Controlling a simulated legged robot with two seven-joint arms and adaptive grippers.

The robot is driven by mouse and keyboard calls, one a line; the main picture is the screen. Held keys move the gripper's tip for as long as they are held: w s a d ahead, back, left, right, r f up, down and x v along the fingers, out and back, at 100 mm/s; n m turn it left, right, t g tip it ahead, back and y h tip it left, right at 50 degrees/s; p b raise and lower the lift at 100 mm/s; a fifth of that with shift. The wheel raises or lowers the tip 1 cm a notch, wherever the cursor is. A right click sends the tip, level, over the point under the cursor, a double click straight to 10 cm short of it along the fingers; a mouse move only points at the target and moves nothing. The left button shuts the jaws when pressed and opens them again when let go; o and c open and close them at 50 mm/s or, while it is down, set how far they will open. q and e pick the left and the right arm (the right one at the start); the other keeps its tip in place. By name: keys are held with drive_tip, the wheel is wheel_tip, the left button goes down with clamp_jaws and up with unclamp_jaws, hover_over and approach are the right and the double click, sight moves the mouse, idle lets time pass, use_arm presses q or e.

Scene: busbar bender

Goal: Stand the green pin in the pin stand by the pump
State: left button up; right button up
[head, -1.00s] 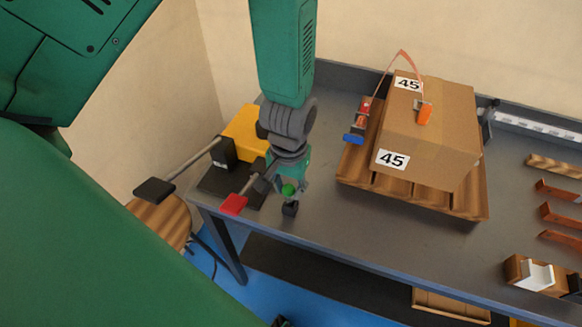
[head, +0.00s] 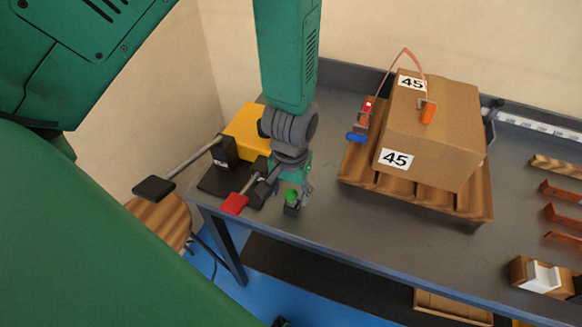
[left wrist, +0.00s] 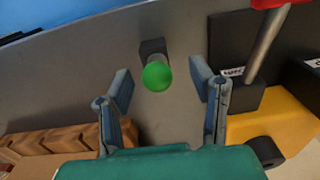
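The green pin (head: 292,196) stands in a small dark pin stand (head: 291,210) near the bench's front left edge. In the left wrist view the pin's round green top (left wrist: 157,76) shows against the dark stand block (left wrist: 152,47). Its shaft is mostly hidden below the top. My left gripper (head: 298,187) points down over the pin. In the left wrist view its two fingers are spread, with a visible gap on each side of the pin's top. The pump (head: 243,131), yellow and black with a red-ended lever, is just left of the stand. My right gripper is out of view.
A cardboard box (head: 430,130) marked 45 sits on a wooden pallet (head: 455,205) to the right. The pump's red lever end (head: 234,204) is close to my left gripper. Copper-coloured bars (head: 562,213) lie at the far right. Bare bench lies between.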

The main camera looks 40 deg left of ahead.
sight(290, 192)
use_arm(q)
wheel_tip(290, 192, up, 12)
drive_tip(key=shift+d, duration=0.15)
idle(0.5)
drive_tip(key=shift+f, duration=0.1)
idle(0.4)
